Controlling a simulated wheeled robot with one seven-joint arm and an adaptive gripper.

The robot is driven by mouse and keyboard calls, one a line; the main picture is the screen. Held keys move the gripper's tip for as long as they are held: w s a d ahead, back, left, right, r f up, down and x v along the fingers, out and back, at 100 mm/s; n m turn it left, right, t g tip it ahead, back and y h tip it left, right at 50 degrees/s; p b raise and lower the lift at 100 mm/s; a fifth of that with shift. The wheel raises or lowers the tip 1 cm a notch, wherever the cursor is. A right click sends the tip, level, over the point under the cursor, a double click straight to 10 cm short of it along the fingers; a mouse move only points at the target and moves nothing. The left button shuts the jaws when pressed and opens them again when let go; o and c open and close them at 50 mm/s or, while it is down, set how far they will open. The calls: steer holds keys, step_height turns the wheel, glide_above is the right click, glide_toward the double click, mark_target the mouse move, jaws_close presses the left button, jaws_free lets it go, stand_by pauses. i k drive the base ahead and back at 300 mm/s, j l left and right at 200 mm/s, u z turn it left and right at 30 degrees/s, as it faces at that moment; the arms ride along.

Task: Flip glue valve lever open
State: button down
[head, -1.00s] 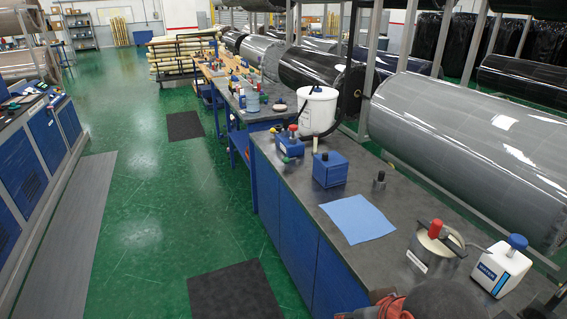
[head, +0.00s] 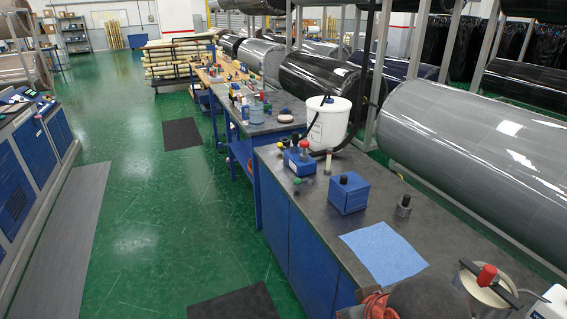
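I cannot tell for sure which part is the glue valve lever. A metal pot (head: 476,291) at the lower right of the head view has a dark bar across its top and a red knob (head: 487,275). Farther back on the bench, a blue block (head: 299,162) carries a red knob, and another blue block (head: 348,195) has a black knob. My gripper's fingers do not show. A dark rounded part and an orange-red part at the bottom edge, likely of my arm, cover some of the bench's near end.
The dark bench top (head: 330,228) has blue cabinets below. On it are a blue cloth (head: 384,252), a white bucket (head: 328,124) with a black hose, a small metal cylinder (head: 403,206) and a white device (head: 552,303), cut off. Large wrapped rolls (head: 480,150) lie behind. Green floor is open at left.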

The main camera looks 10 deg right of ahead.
mark_target(296, 182)
steer(key=i+j+u, duration=0.15)
steer(key=i, duration=0.85)
steer(key=i+j+u, duration=0.1)
steer(key=i, duration=0.95)
